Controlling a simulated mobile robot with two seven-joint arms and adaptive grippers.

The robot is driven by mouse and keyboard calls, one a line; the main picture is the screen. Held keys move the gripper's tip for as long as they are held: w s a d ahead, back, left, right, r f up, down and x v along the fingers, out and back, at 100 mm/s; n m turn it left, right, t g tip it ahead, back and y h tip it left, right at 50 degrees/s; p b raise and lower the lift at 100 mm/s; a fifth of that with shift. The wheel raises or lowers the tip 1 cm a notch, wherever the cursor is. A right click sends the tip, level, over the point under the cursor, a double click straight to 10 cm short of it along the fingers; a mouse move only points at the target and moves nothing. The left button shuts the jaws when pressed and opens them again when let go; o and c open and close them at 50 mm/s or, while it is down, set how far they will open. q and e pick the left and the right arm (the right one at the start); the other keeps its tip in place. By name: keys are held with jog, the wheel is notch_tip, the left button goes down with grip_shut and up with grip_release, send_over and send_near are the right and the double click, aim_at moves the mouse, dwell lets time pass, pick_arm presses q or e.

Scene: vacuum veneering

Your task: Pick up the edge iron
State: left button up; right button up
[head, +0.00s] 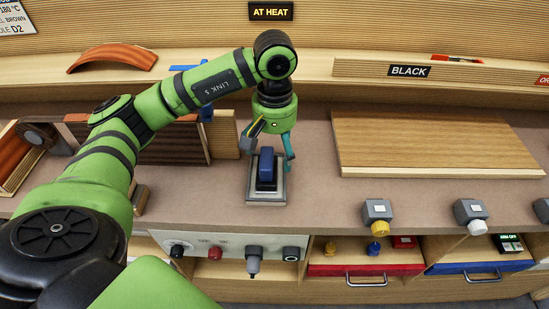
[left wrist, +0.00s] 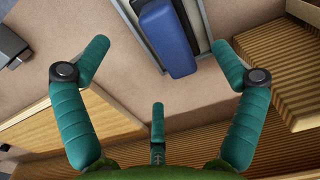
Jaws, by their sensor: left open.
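The edge iron (head: 266,168) has a blue handle and rests upright on a grey stand plate (head: 266,197) on the worktop. In the left wrist view the blue handle (left wrist: 167,37) shows near the top, on its pale metal base, partly cut by the frame edge. My left gripper (head: 268,145) is open, pointing down just behind and above the iron. Its teal fingers (left wrist: 160,60) are spread and empty in the left wrist view, with the handle lying beyond their tips. No contact with the iron is clear. My right gripper is not in view.
A wooden panel (head: 430,140) lies on the worktop to the right. A lit "AT HEAT" sign (head: 270,11) hangs at the back. Grey switch boxes (head: 377,210) line the front edge, with red and blue drawers below. Worktop between iron and panel is clear.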

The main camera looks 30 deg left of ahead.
aim_at(270, 159)
pick_arm(q)
jog(key=s+f+p, duration=0.1)
jog(key=f+p, duration=0.1)
jog(key=shift+s+f, duration=0.3)
jog(key=shift+s, duration=0.05)
notch_tip(270, 159, down, 2)
jog(key=shift+w+f, duration=0.25)
jog(key=shift+f, duration=0.25)
jog(key=c, duration=1.6)
jog(key=shift+c, duration=0.9)
jog(key=shift+r, duration=0.1)
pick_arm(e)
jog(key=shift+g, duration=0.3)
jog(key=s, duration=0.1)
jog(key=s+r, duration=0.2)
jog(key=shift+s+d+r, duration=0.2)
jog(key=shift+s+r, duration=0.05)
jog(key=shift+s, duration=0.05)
